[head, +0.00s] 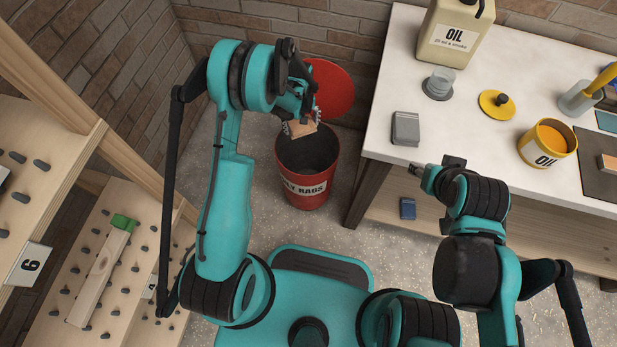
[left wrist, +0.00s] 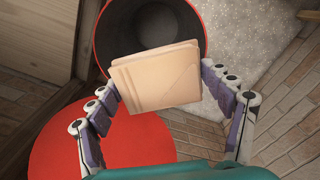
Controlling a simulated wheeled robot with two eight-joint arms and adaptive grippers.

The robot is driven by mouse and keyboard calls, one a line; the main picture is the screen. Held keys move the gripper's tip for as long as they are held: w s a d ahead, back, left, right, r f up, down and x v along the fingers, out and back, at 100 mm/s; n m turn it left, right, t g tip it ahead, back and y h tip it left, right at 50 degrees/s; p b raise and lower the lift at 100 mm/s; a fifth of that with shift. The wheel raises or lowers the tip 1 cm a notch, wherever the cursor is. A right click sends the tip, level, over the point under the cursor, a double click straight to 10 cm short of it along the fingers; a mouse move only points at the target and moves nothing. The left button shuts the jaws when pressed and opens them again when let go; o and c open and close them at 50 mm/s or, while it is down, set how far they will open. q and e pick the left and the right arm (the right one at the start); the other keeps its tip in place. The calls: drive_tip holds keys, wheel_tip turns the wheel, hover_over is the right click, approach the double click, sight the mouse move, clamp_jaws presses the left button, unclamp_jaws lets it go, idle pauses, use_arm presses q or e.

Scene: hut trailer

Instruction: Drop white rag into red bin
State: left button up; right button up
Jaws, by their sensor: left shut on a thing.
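The rag (head: 301,129) looks beige and folded. My left gripper (head: 299,118) is shut on it and holds it above the red bin (head: 303,193), near the back of its opening. In the left wrist view the rag (left wrist: 157,78) is between the two fingers, overlapping the lower part of the bin's round mouth (left wrist: 106,40). The bin is open, its inside is dark, and its round red lid (head: 333,88) stands up behind it. My right gripper (head: 433,167) is by the table's front edge, well right of the bin; its jaws are unclear.
A white table (head: 455,112) on the right carries an oil can (head: 455,40), a yellow oil tin (head: 546,144) and a grey block (head: 405,128). A wooden peg rack (head: 70,215) stands on the left. A brick wall is behind the bin.

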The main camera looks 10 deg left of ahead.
use_arm(q)
wheel_tip(320, 180, down, 12)
drive_tip(key=w+n+b, duration=0.1)
drive_tip(key=b, duration=0.3)
drive_tip(key=shift+w+r+n, duration=0.15)
drive_tip(key=shift+w+n, duration=0.15)
drive_tip(key=shift+n, duration=0.1)
drive_tip(key=shift+d, duration=0.1)
drive_tip(key=o, duration=1.5)
drive_tip(key=shift+o, duration=0.2)
drive_tip(key=shift+r, duration=0.15)
wheel_tip(320, 180, up, 12)
drive_tip(key=shift+f, duration=0.15)
